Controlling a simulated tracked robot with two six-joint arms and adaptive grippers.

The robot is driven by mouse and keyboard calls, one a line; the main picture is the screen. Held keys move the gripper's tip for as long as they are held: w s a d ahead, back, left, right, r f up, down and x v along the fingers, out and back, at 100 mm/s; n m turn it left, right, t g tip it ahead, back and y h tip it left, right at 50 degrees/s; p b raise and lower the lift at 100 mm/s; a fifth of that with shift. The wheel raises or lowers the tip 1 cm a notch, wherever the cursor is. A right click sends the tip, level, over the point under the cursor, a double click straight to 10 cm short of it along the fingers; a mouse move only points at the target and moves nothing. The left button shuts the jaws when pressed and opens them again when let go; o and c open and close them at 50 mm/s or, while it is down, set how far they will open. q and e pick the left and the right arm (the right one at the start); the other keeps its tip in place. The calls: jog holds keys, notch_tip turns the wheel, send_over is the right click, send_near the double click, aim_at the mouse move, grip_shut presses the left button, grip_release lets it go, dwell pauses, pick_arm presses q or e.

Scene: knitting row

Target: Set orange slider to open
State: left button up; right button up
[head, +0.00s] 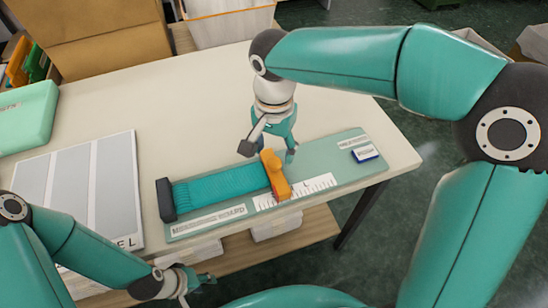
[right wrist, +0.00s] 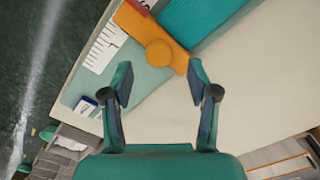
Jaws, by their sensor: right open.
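The orange slider (head: 275,175) with its round knob stands across the pale green board (head: 334,158), at the right end of a teal knitted strip (head: 222,185) and beside a white ruler scale (head: 310,187). The slider (right wrist: 136,25) and knob also show in the right wrist view. My right gripper (head: 268,147) is above the board, close to the slider. In the right wrist view its fingers (right wrist: 159,84) are apart, with nothing between them and the knob just beyond the tips. My left gripper (head: 184,283) is low at the table's front edge, its fingers unclear.
A dark block (head: 165,200) stands at the strip's left end. A small blue-and-white block (head: 365,153) lies at the board's right end. A grey striped panel (head: 85,190) and a mint case (head: 25,115) are at left. The table (head: 190,95) behind the board is clear.

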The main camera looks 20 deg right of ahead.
aim_at(275, 161)
jog(key=shift+f, duration=1.9)
grip_shut()
jog(key=shift+d, duration=0.1)
